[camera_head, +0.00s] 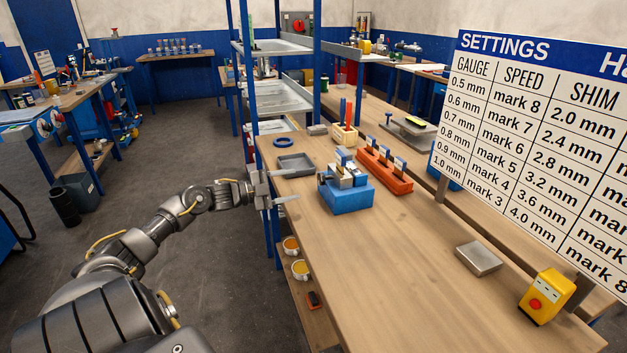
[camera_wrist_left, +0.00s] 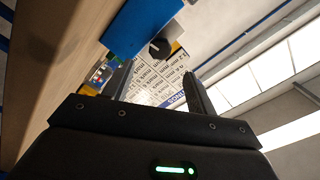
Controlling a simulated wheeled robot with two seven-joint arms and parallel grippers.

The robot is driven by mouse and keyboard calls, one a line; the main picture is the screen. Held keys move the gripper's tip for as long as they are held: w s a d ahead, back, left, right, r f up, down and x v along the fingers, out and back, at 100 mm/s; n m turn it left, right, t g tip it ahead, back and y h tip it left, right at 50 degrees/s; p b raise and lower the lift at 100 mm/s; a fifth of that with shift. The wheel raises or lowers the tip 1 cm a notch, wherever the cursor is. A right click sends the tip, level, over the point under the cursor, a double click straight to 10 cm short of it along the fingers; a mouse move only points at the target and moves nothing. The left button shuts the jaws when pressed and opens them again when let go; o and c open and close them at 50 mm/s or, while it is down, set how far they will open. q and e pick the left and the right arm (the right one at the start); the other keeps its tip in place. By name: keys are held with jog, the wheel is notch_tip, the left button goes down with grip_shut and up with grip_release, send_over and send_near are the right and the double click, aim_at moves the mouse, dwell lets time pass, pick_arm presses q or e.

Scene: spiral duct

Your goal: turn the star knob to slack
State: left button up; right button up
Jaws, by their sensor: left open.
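A blue block-shaped device (camera_head: 347,197) with grey and white parts on top stands on the wooden bench. In the left wrist view, the blue body (camera_wrist_left: 140,27) carries a dark knob (camera_wrist_left: 159,48) with a pale mark; I cannot make out whether it is star-shaped. In the head view that knob cannot be made out. My left gripper (camera_head: 287,186) is open and empty at the bench's left edge, left of the blue device and apart from it. In the left wrist view, the knob shows just beyond the gap between my fingers (camera_wrist_left: 160,75). My right gripper is not in view.
A grey tray (camera_head: 295,165) lies close behind my left gripper, with a blue ring (camera_head: 283,142) beyond it. An orange rack (camera_head: 384,172) stands right of the device. A settings board (camera_head: 540,130) rises at the right. The bench front (camera_head: 400,270) is mostly clear.

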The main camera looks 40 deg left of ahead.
aim_at(319, 179)
pick_arm(q)
jog(key=p+x, duration=0.1)
jog(key=x, duration=0.7)
jog(key=c, duration=1)
